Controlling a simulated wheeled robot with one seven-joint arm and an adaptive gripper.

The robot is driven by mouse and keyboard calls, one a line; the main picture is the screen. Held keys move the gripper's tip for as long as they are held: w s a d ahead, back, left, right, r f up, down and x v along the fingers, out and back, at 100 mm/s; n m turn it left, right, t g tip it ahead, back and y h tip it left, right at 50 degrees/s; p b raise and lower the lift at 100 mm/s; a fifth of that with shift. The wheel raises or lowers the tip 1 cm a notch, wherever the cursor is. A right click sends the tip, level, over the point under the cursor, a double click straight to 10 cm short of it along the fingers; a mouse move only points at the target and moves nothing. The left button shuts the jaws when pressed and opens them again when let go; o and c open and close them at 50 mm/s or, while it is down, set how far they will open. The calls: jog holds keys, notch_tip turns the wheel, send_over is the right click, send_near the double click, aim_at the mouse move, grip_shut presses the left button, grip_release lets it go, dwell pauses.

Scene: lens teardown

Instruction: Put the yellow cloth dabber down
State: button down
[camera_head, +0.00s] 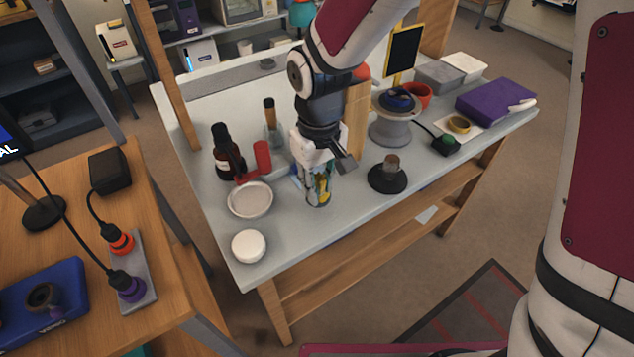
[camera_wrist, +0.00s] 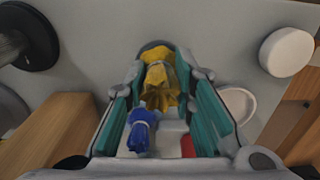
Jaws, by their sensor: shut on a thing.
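The yellow cloth dabber (camera_wrist: 160,80) is between the teal-padded fingers of my gripper (camera_wrist: 165,95) in the wrist view. A blue cloth piece (camera_wrist: 141,130) also shows between the fingers, closer to the palm; I cannot tell whether it is part of the held thing. In the head view my gripper (camera_head: 320,178) points down over the front part of the grey table (camera_head: 350,215). A small patch of yellow and green shows at its fingers. The fingers are shut on the dabber. Its lower end and any gap to the table are unclear.
A shallow dish (camera_head: 250,200) and a white round tub (camera_head: 249,246) stand left of my gripper. A black round stand (camera_head: 388,180) is close on the right. A dark bottle (camera_head: 222,160), a red piece (camera_head: 262,156) and a wooden block (camera_head: 357,118) stand behind.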

aim_at(317, 177)
jog(key=shift+w+a, duration=0.15)
jog(key=shift+f+b, duration=0.3)
jog(key=shift+f, duration=1.45)
jog(key=shift+f, duration=0.15)
jog(key=c, duration=1.4)
grip_release()
jog(key=shift+o, duration=0.2)
notch_tip(317, 177, up, 12)
jog(key=shift+f+p, duration=0.1)
jog(key=shift+p, duration=0.85)
jog(key=shift+r, duration=0.25)
